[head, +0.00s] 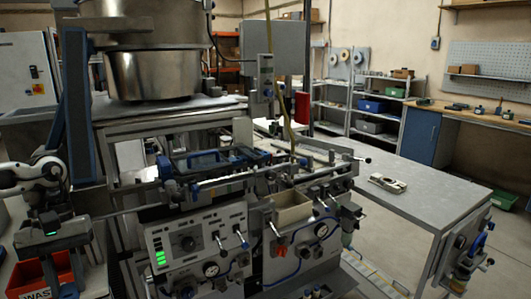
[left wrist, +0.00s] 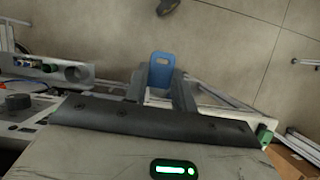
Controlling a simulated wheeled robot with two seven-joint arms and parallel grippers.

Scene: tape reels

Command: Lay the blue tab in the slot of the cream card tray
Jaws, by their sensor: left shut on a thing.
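The blue tab (left wrist: 161,68) is a flat blue piece with a small slot-shaped hole near one end. In the left wrist view it sticks out from between the fingers of my left gripper (left wrist: 160,92), which is shut on it. In the head view my left gripper (head: 58,284) points down at the lower left, in front of a red bin; I cannot make out the tab there. A small cream piece with openings (head: 388,183) lies on the grey table at the right, far from my left gripper; it looks like the card tray, but its slot is too small to make out. My right gripper is not in view.
A red bin (head: 28,277) stands beside my left gripper. A machine with a control panel (head: 195,245), rails and a beige open box (head: 292,212) fills the middle. The grey table (head: 430,198) is mostly clear. Metal bars and floor lie below the tab.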

